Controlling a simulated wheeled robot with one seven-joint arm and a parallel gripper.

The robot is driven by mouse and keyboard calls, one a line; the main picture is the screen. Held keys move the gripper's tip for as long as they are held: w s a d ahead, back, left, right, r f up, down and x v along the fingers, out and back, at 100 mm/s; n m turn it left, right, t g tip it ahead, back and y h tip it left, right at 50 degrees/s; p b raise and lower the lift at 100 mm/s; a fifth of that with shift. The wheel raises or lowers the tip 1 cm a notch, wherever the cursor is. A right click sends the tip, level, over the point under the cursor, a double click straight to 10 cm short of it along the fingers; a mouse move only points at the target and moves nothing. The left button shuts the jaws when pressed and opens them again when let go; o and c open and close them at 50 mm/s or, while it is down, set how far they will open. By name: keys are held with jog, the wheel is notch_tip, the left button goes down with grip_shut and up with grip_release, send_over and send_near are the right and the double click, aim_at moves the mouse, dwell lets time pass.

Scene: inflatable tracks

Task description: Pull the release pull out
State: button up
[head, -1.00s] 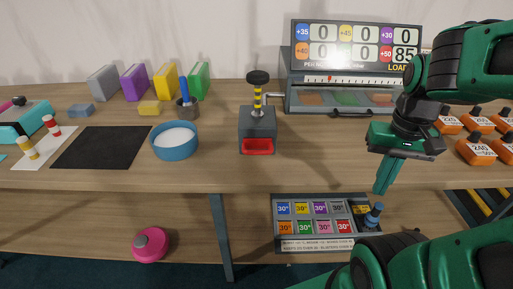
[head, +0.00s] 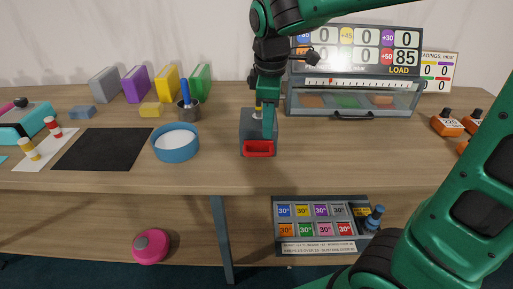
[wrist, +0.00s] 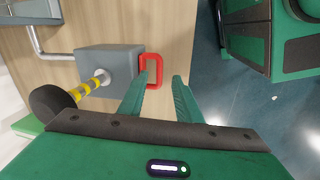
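The release pull is a red loop handle (head: 258,148) on the front of a grey box (head: 247,122) on the table. In the wrist view the red handle (wrist: 152,58) stands out from the grey box (wrist: 108,62). My gripper (head: 268,137) points down at the front of the box, its tips close above the handle. In the wrist view my gripper (wrist: 160,76) is open, one finger on each side of the handle. I cannot tell whether a finger touches it. My arm hides the box's top knob in the head view.
A yellow-and-black striped post with a dark knob (wrist: 52,104) rises from the box. A blue bowl (head: 176,153) stands to the left. The scoreboard case (head: 355,101) is behind right.

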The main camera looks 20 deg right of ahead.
aim_at(258, 154)
jog(key=shift+n, duration=0.7)
jog(key=w+f, duration=0.1)
jog(key=f, duration=0.2)
jog(key=a+f, duration=0.1)
jog(key=f, duration=0.3)
jog(key=w+f, duration=0.1)
jog(key=f, duration=0.2)
jog(key=shift+w+a+f, duration=0.25)
jog(key=shift+w+a, duration=0.1)
jog(key=shift+a, duration=0.05)
jog(key=shift+c, duration=0.7)
grip_shut()
